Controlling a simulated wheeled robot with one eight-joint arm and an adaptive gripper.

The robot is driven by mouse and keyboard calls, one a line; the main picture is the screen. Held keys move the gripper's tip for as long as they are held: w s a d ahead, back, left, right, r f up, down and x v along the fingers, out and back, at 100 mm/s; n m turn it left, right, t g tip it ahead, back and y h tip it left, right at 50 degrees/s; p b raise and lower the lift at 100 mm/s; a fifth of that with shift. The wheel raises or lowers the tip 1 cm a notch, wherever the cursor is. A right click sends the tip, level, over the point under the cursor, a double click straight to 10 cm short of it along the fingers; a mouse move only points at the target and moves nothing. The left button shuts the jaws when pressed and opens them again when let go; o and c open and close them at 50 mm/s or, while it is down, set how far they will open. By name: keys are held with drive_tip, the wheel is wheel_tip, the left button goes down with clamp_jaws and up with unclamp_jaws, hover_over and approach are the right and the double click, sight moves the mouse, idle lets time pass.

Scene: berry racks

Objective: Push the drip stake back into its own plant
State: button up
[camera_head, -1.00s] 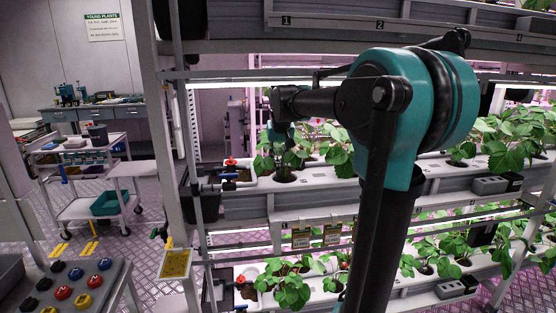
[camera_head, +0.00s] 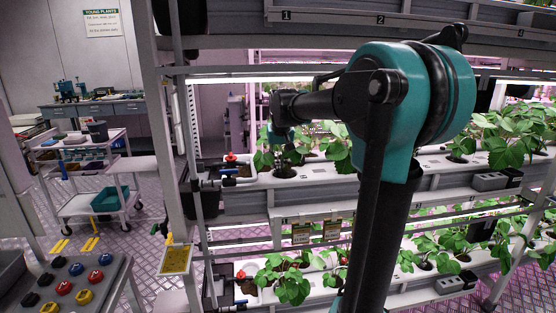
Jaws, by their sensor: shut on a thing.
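My gripper (camera_head: 279,137) is small and dark in this view, at the end of my teal and black arm. It points down over the leaves of the leftmost plant (camera_head: 288,157) on the middle rack level. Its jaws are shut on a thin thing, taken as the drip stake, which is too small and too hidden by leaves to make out. The plant grows from a dark hole in the white channel (camera_head: 258,180). I cannot tell whether the stake touches the soil.
A red-knobbed valve (camera_head: 231,158) stands at the channel's left end. More leafy plants (camera_head: 505,140) fill the channel to the right. A shelf beam (camera_head: 330,74) runs above the plants. A rack post (camera_head: 168,120) stands left.

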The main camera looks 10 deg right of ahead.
drive_tip(key=shift+f, duration=0.6)
drive_tip(key=o, duration=0.9)
drive_tip(key=shift+o, duration=0.2)
drive_tip(key=o, duration=0.4)
drive_tip(key=shift+c, duration=0.2)
drive_tip(key=shift+r, duration=0.15)
drive_tip(key=shift+r, duration=2.9)
